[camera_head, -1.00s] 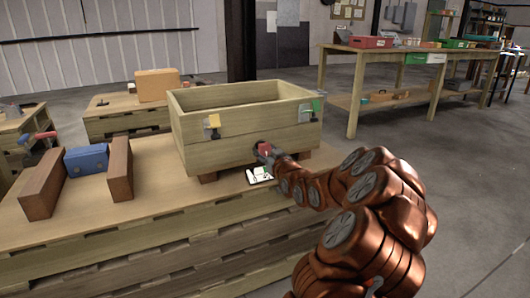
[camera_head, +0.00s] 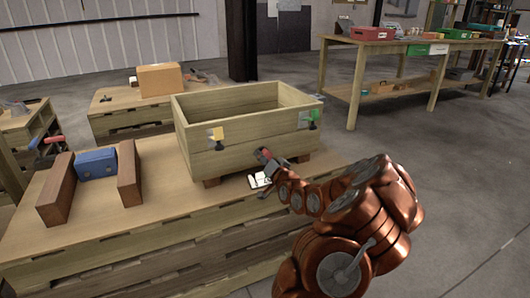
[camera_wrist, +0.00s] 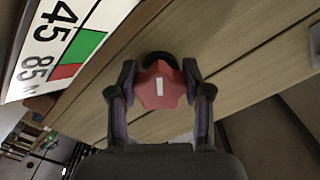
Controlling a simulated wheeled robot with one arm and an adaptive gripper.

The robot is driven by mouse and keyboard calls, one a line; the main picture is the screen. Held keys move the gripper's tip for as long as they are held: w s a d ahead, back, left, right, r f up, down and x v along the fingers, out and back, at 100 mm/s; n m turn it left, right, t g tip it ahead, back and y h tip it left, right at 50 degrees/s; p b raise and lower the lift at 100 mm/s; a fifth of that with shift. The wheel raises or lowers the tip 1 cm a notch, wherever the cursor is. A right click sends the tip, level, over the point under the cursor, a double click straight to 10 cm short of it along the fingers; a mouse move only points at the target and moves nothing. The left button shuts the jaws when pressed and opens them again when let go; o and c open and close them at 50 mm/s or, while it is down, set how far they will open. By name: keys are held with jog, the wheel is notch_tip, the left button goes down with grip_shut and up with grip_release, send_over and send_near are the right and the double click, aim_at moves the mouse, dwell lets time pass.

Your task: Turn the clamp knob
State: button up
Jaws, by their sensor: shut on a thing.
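The clamp knob (camera_wrist: 160,86) is red and lobed, with a white bar mark on its face. It sits at the front of a wooden box (camera_head: 240,152), before the plank wall. My gripper (camera_wrist: 160,95) is shut on the knob, one dark finger on each side. In the wrist view the white bar stands upright. In the head view my gripper (camera_head: 268,160) is small at the lower front of the box, with a bit of red showing between the fingers. A white plate with numbers and green and red patches (camera_wrist: 75,40) is close by at upper left; its full scale is cut off.
The box has a yellow-tagged fitting (camera_head: 216,134) and a green-tagged fitting (camera_head: 313,116) on its front. A blue case (camera_head: 96,163) lies between two brown blocks (camera_head: 129,174) on the left of the wooden table (camera_head: 150,222). Open floor lies right.

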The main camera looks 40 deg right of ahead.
jog(key=m+p, duration=0.1)
jog(key=m, duration=0.2)
jog(key=shift+a+r+m, duration=0.1)
jog(key=shift+m, duration=2.2)
jog(key=shift+r, duration=0.1)
jog(key=o, duration=1.2)
jog(key=shift+s, duration=0.1)
jog(key=shift+s+a, duration=0.15)
jog(key=shift+s, duration=0.4)
jog(key=shift+v, duration=3.05)
